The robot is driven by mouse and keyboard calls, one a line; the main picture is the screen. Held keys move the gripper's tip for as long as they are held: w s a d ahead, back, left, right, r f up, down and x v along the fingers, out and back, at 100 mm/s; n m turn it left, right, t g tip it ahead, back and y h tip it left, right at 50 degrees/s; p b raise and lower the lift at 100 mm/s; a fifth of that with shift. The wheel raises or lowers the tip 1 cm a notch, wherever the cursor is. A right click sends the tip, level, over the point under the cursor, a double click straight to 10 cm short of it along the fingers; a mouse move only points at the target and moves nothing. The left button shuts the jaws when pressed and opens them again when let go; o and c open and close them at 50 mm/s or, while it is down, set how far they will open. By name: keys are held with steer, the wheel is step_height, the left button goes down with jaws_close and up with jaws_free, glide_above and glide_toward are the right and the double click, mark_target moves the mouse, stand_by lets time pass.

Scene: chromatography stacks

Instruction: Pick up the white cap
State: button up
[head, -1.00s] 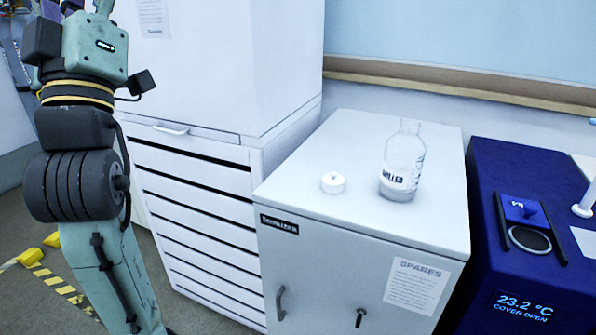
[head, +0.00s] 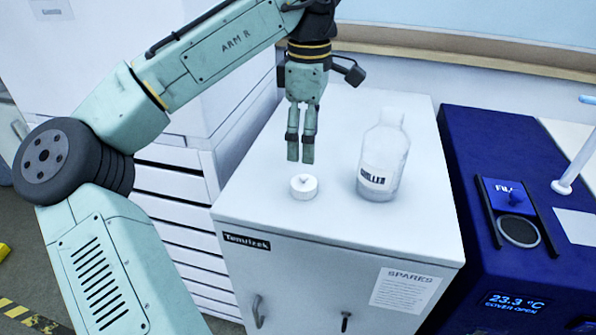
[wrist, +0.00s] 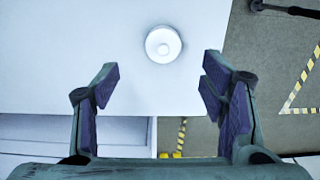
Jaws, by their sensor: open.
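The white cap (head: 303,187) is a small round disc with a raised knob, lying on the white cabinet top (head: 260,215). It also shows in the wrist view (wrist: 163,44), beyond the fingertips and between their lines. My gripper (head: 301,160) points down above and just behind the cap in the head view. Its fingers are apart and empty in the wrist view (wrist: 160,85). Nothing hides the cap.
A clear labelled bottle (head: 383,160) stands upright to the right of the cap on the same cabinet. A blue instrument (head: 480,230) stands further right. A white drawer unit (head: 170,185) is on the left. The cabinet's front top is clear.

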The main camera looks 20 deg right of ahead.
mark_target(304, 176)
steer(key=f, duration=0.3)
steer(key=shift+s+f, duration=0.2)
steer(key=shift+f, duration=0.2)
steer(key=shift+a+f+p, duration=0.15)
steer(key=shift+f+p, duration=0.3)
steer(key=shift+f, duration=1.05)
steer(key=shift+a+f+p, duration=0.1)
steer(key=shift+f+p, duration=0.3)
steer(key=shift+f, duration=1.05)
steer(key=shift+c, duration=0.6)
steer(key=c, duration=1)
steer(key=shift+o, duration=0.2)
